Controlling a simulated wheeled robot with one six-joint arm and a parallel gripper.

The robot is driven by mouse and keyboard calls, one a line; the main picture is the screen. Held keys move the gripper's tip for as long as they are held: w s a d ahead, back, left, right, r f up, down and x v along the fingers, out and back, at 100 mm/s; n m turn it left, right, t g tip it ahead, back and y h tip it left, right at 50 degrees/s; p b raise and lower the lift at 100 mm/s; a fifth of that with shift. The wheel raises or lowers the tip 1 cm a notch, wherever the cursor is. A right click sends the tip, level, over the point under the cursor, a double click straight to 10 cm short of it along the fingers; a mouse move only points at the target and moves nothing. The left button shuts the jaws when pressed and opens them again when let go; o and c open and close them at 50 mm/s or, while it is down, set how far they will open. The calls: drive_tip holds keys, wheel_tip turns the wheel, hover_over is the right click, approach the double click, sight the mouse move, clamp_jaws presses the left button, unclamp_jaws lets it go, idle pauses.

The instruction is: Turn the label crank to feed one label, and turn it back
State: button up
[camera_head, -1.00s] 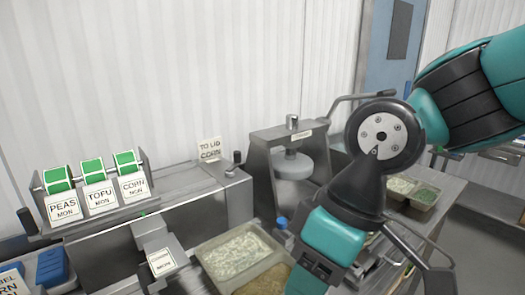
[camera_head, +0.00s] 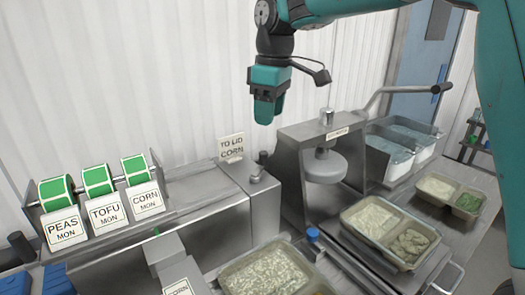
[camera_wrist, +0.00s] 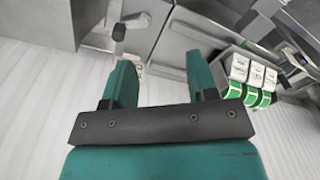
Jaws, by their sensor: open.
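The label crank (camera_head: 262,158) is a small dark-knobbed handle on the right end of the grey metal label machine (camera_head: 205,215). In the wrist view the crank's black knob (camera_wrist: 119,33) shows beyond the fingers, up and to the left. My gripper (camera_head: 266,112) hangs above the crank, apart from it. In the wrist view my gripper (camera_wrist: 160,78) has its two teal fingers spread with nothing between them. Green label rolls (camera_head: 97,176) stand on the machine's left, above cards reading PEAS, TOFU and CORN. A label reading CORN (camera_head: 180,288) shows at the bottom edge, partly cut off.
A TO LID CORN card (camera_head: 231,147) stands behind the crank. A press with a round head (camera_head: 324,165) and a long lever (camera_head: 400,90) stands to the right. Filled trays (camera_head: 265,274) lie in front and on the right. The wall is close behind my gripper.

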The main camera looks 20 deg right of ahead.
drive_tip(key=n, duration=0.1)
approach(263, 153)
drive_tip(key=shift+h, duration=0.3)
drive_tip(key=f+p, duration=0.2)
drive_tip(key=f, duration=0.3)
drive_tip(key=f+p, duration=0.2)
drive_tip(key=f, duration=0.4)
drive_tip(key=shift+w+a, duration=0.2)
drive_tip(key=c, duration=0.9)
